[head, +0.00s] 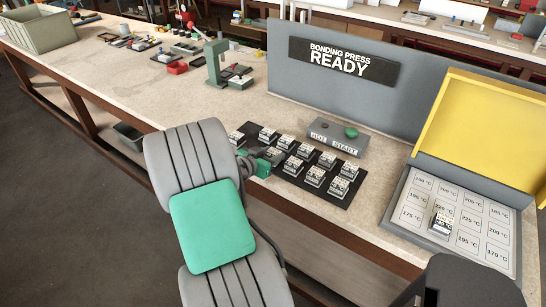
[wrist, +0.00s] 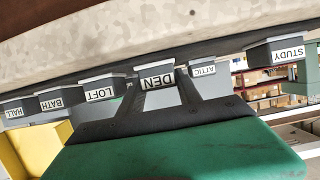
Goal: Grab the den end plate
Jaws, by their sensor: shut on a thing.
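The den end plate (wrist: 155,81) is a small grey block with a white DEN label, seen upside down in the wrist view. My gripper (wrist: 156,92) has its two dark fingers on either side of this block and is shut on it. In the head view my green gripper (head: 259,163) reaches in at the left part of a black mat (head: 312,192), among the plates. The held plate is partly hidden there and its label is too small to read. In the wrist view the block appears level with its neighbours.
Nearby stand plates marked LOFT (wrist: 103,91), BATH (wrist: 55,101), ATTIC (wrist: 202,70) and STUDY (wrist: 284,53). At right is a yellow-lidded press (head: 484,130) with temperature-labelled cells and one block (head: 441,223) inside.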

